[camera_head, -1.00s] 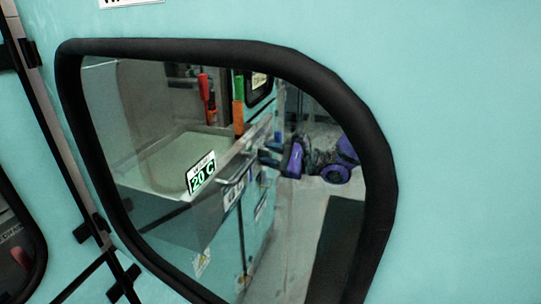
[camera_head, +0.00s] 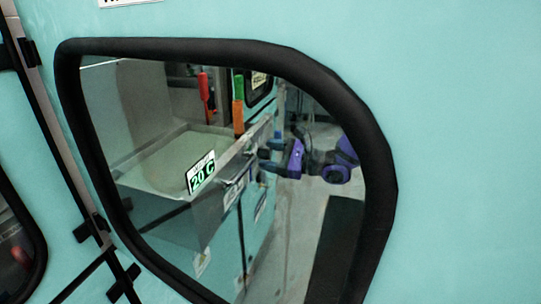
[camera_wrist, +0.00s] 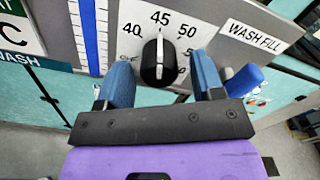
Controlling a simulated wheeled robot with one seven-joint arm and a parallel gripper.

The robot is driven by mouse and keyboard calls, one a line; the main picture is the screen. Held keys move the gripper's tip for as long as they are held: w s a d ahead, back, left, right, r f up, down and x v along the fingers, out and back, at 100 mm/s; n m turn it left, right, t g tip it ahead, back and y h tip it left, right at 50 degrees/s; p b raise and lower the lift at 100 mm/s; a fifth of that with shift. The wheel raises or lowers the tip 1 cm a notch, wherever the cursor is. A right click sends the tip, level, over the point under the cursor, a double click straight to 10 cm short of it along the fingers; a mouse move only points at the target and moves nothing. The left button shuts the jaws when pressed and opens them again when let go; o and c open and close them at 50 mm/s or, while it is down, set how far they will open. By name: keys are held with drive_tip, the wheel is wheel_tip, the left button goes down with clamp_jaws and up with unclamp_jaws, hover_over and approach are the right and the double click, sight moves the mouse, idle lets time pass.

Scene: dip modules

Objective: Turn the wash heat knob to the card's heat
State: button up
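The wash heat knob (camera_wrist: 158,62) is black with a white pointer line. In the wrist view it sits on a pale dial plate (camera_wrist: 200,35), and its line points up at about the 45 mark. My gripper (camera_wrist: 160,65) is open, with one blue finger on each side of the knob and a visible gap to each. In the head view my gripper (camera_head: 268,157) is seen through a window, at the panel front. The card (camera_head: 201,172) reads 20 C in the head view. Only its C corner (camera_wrist: 14,32) shows in the wrist view.
A WASH FILL label (camera_wrist: 254,35) and a blue handle (camera_wrist: 243,81) lie right of the knob. A blue-marked scale (camera_wrist: 85,30) is to its left. In the head view, a black-framed window (camera_head: 385,175) surrounds the scene, with a basin (camera_head: 160,165) behind the card.

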drive_tip(key=v, duration=1)
drive_tip(key=shift+s+d, duration=0.2)
drive_tip(key=shift+d, duration=0.15)
drive_tip(key=shift+r, duration=0.1)
drive_tip(key=s+d+r+n+g+h, duration=0.2)
drive_tip(key=s+r+n+g+h, duration=0.15)
drive_tip(key=s+r+n, duration=0.35)
drive_tip(key=s+d+r+n+g+h, duration=0.1)
drive_tip(key=s+r+n+g+h, duration=0.25)
drive_tip(key=s, duration=0.65)
drive_tip(key=s+d+r+n+t+h, duration=0.3)
drive_tip(key=s+d+h, duration=0.2)
drive_tip(key=d, duration=0.3)
drive_tip(key=s+d+r+n+t+h, duration=0.3)
drive_tip(key=s+d+r+h, duration=0.1)
drive_tip(key=s+d, duration=0.3)
drive_tip(key=shift+s+d+h, duration=0.4)
drive_tip(key=shift+s+h, duration=0.1)
drive_tip(key=shift+s, duration=0.35)
